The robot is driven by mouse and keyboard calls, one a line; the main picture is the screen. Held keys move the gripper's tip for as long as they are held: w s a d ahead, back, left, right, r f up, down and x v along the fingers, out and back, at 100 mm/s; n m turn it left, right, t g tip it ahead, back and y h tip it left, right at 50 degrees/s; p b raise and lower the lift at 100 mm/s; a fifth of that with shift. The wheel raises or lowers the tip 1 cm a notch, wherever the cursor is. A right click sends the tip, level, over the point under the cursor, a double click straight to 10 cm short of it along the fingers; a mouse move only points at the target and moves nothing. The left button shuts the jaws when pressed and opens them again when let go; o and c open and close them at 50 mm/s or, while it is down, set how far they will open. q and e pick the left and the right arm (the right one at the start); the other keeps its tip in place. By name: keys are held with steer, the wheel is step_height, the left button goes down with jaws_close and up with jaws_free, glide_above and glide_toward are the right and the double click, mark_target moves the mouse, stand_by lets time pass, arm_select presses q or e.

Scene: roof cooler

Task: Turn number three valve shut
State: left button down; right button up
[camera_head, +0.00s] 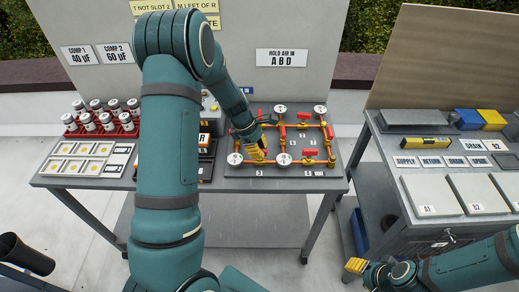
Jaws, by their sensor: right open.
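The valve board (300,171) lies on the middle table. It carries orange pipes, white round gauges (284,159) and several red valve handles (309,152). The number labels are too small to read surely, so I cannot tell which handle is number three. My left gripper (256,152), with yellow fingertips, is over the left part of the board, close to the left pipe and between the gauges. I cannot tell whether it touches a handle, or whether it is open or shut. My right gripper (356,267) is open, low at the right, away from the board.
A red rack of white cans (102,121) and a tray of yellow-marked cards (86,160) are on the table's left. A second table (391,150) with panels, a level and boxes stands right, across a gap.

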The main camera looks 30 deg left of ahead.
arm_select(q)
steer(key=shift+m, duration=0.3)
steer(key=m+g+p, duration=0.1)
steer(key=m, duration=0.1)
steer(key=shift+m, duration=0.4)
steer(key=m+g, duration=0.1)
steer(key=m, duration=0.2)
steer(key=shift+m+g+p, duration=0.3)
steer(key=shift+g, duration=0.1)
steer(key=m+g, duration=0.1)
steer(key=m, duration=0.2)
steer(key=shift+f+m+y, duration=0.1)
steer(key=shift+m+y, duration=0.2)
steer(key=shift+m+g+y, duration=0.5)
steer(key=shift+m+g, duration=0.3)
steer(key=shift+m, duration=1.3)
steer(key=c, duration=1)
jaws_free()
